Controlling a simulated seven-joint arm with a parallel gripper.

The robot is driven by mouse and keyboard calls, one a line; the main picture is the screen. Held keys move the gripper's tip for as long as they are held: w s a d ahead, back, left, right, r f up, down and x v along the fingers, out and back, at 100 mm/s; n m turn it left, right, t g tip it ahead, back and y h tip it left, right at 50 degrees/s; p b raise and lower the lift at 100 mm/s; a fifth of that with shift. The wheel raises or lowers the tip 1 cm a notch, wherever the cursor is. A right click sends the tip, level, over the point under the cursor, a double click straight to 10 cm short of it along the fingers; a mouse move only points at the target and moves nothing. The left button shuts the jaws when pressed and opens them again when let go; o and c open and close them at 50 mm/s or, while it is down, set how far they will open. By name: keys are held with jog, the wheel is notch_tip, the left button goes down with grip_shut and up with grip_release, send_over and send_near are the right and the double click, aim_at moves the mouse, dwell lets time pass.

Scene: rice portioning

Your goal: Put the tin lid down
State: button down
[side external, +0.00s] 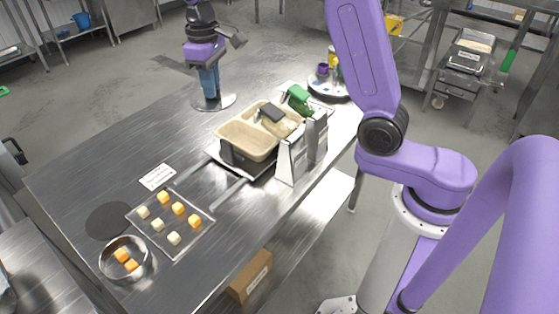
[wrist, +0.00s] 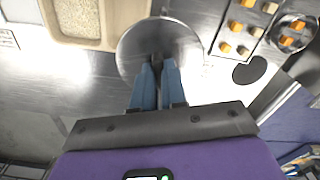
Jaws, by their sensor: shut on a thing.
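The tin lid (side external: 228,103) is a round, flat, shiny metal disc near the far edge of the steel table, left of the beige tray in the side view. It also shows in the wrist view (wrist: 187,42), under my fingertips. My gripper (side external: 210,95), purple with blue fingers, points down at the lid's middle and is shut on it. In the wrist view the fingers (wrist: 158,66) are close together and hide the part they grip. The lid looks level and very low over the table; I cannot tell whether it touches.
A beige two-compartment tray (side external: 231,141) sits on a dark base, beside a white bracket (side external: 293,162). Nearer stand a tray of cheese-like cubes (side external: 178,247), a metal bowl (side external: 105,268) with orange cubes, a dark round mat (side external: 108,221) and a white card (side external: 157,177). The table's left part is bare.

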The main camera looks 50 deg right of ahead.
jog(key=w+d+r+m, duration=0.1)
jog(key=d+m, duration=0.3)
jog(key=d, duration=0.5)
jog(key=w+f, duration=1.1)
jog(key=w, duration=0.1)
jog(key=f, duration=0.9)
jog(key=shift+w+d+f, duration=0.1)
jog(key=shift+d+f, duration=0.3)
jog(key=shift+f, duration=0.1)
jog(key=c, duration=1.2)
grip_release()
